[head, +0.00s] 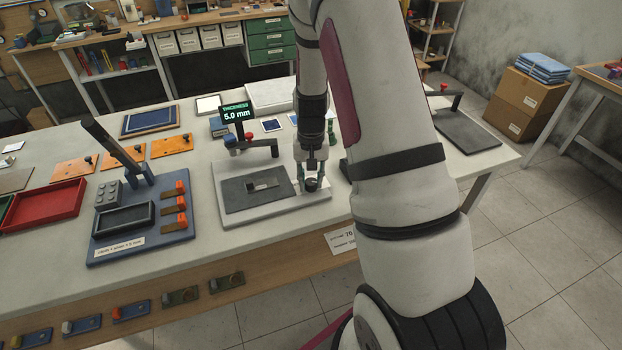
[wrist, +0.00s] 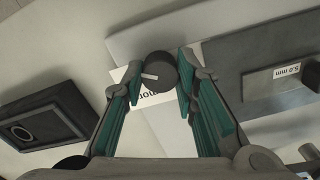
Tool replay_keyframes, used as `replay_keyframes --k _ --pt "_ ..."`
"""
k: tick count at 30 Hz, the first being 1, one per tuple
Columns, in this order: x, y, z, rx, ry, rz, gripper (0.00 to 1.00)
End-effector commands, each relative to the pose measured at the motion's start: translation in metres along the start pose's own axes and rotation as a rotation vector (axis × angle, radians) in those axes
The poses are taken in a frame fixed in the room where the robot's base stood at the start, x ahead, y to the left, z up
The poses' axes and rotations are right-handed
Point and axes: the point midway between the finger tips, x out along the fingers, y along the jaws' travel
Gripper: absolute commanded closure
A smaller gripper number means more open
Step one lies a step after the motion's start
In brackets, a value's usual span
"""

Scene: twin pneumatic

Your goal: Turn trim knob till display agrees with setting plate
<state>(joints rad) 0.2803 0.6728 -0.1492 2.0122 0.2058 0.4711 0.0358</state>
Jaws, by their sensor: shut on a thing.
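The dark round trim knob (wrist: 160,68) with a pale pointer line shows in the wrist view. It sits between the green-padded fingertips of my gripper (wrist: 162,80), which is shut on it. In the head view, my gripper (head: 311,180) reaches down to the knob at the right end of a pale gauge base (head: 235,216). The display (head: 236,113) behind it reads 5.0 mm. A small metal plate (wrist: 285,78) on the grey pad bears a label that seems to read 5.0 mm. It shows in the head view (head: 264,185), too small to read.
A gauge arm (head: 252,146) with a red-topped part stands behind the pad. A blue fixture board (head: 147,238) with orange clamps and an upright lever is to the left. A red tray (head: 47,203) lies farther left. A printed card (head: 341,239) hangs at the table's front edge.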

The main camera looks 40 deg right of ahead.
Motion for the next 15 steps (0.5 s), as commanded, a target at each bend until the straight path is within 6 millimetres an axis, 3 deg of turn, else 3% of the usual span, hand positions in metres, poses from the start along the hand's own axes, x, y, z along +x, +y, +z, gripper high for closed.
replay_keyframes --k 8,9,10,11,15 --pt "-0.0010 0.0001 -0.0015 0.001 0.004 0.000 1.00" --pt "-0.0010 0.0001 -0.0015 0.001 0.004 0.000 0.64" --pt "-0.0010 0.0001 -0.0014 0.001 0.004 0.000 0.57" --pt "-0.0009 0.0001 -0.0013 0.001 0.004 0.000 0.53" --pt "-0.0006 0.0001 -0.0008 0.001 0.002 0.000 0.53"
